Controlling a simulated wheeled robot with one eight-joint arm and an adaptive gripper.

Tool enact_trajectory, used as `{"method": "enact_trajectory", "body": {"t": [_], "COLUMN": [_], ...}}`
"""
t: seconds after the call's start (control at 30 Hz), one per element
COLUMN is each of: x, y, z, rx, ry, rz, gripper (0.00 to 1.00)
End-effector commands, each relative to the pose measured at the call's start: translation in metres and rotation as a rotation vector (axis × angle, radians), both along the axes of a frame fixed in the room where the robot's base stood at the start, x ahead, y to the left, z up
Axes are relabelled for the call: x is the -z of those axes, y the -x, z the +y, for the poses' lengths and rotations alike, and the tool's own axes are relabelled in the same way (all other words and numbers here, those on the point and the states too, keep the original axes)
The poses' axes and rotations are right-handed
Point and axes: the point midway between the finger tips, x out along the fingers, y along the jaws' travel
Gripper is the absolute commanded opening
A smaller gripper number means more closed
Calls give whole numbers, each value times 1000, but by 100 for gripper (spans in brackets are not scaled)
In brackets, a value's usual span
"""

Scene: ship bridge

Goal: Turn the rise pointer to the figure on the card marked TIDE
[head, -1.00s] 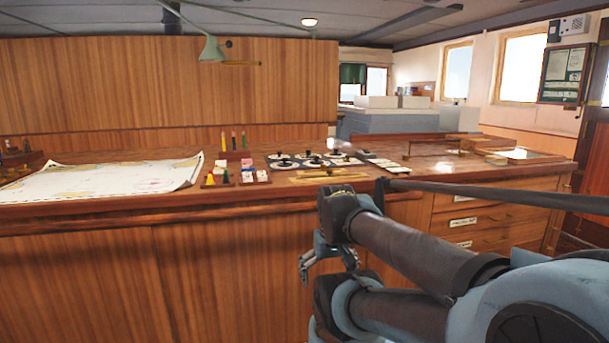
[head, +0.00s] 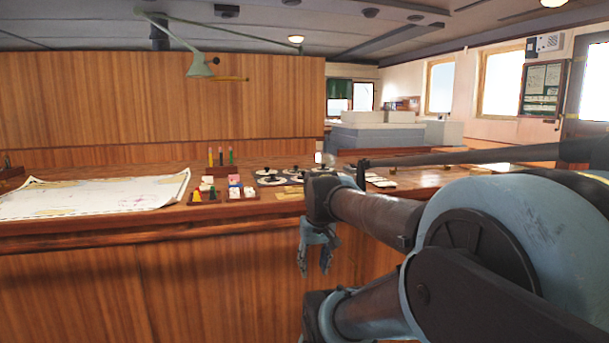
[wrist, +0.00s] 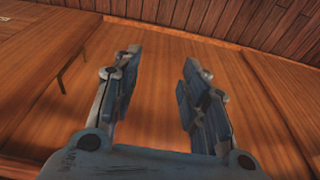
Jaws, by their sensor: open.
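Several round dials with black knobs (head: 272,181) sit in a group on the chart counter, left of and beyond my arm in the head view. I cannot tell which one carries the rise pointer. A few pale cards (head: 381,181) lie on the counter to the right of the dials, too small to read, so I cannot pick out the one marked TIDE. My gripper (head: 314,272) hangs in front of the counter's wooden face, below the top. In the wrist view my gripper (wrist: 160,72) is open and empty, with only wood panelling between and beyond its fingers.
A chart (head: 95,198) covers the counter's left part. A tray (head: 222,199) with coloured pieces stands between chart and dials, with upright pencils (head: 220,157) behind it. A lamp (head: 198,66) hangs over the back. The counter's front edge (head: 110,232) lies above my gripper.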

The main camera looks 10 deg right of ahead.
Motion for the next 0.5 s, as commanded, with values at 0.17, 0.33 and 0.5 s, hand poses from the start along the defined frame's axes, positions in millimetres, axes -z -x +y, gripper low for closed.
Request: {"method": "enact_trajectory", "body": {"t": [0.17,0.33,0.5], "x": [-65,-119,-169], "y": [-54,-105,-158], "z": [-3,-9,-18], "rx": [-36,-71,-107], "ry": [-11,-19,-25], "rz": [-19,-39,-60], "gripper": [40,40,40]}}
